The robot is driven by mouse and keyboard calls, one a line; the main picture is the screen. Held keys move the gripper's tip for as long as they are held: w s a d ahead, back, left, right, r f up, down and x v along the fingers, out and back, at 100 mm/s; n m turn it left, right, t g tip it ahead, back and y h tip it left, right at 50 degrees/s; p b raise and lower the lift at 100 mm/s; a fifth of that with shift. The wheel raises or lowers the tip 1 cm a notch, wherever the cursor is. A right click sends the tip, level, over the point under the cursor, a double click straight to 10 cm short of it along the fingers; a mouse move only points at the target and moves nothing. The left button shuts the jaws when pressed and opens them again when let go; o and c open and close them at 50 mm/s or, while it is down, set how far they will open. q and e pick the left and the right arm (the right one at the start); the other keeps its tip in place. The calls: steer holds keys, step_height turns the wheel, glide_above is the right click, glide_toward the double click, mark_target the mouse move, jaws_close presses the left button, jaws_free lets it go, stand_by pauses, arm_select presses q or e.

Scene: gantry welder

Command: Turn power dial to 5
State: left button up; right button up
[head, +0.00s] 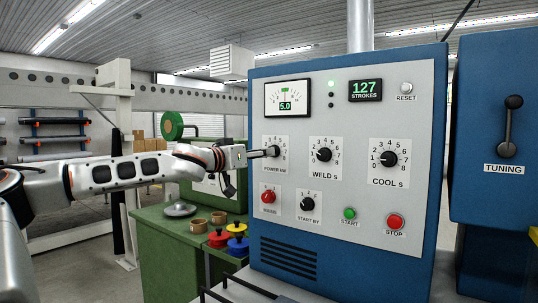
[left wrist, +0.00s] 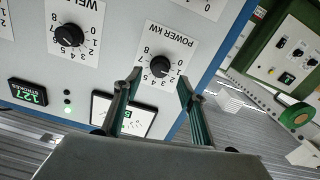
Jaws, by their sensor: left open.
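The black power dial (head: 273,151) is on a white plate marked POWER kW, at the upper left of the grey panel. It also shows, upside down, in the left wrist view (left wrist: 160,66), with its numbers around it. My left gripper (head: 266,153) reaches in from the left at the dial, partly covering it. In the left wrist view its two fingers (left wrist: 160,78) are apart, one on each side of the dial, and a gap shows between them and the knob. I cannot tell the pointer's exact number. The meter (head: 287,98) above shows 5.0. My right gripper is not in view.
WELD (head: 324,154) and COOL (head: 389,158) dials sit to the right. Below are a red knob (head: 268,196), a START BY dial (head: 308,203), a green START button (head: 349,213) and a red STOP button (head: 395,221). A green bench (head: 165,240) with colored knobbed pieces stands left.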

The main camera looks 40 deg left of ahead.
arm_select(q)
steer(key=shift+w+a+b, duration=0.15)
steer(key=shift+w+b, duration=0.15)
steer(key=shift+w, duration=1.05)
steer(key=shift+w+a+b, duration=0.15)
steer(key=shift+w+b, duration=0.1)
steer(key=shift+w, duration=1.05)
steer(key=c, duration=1.1)
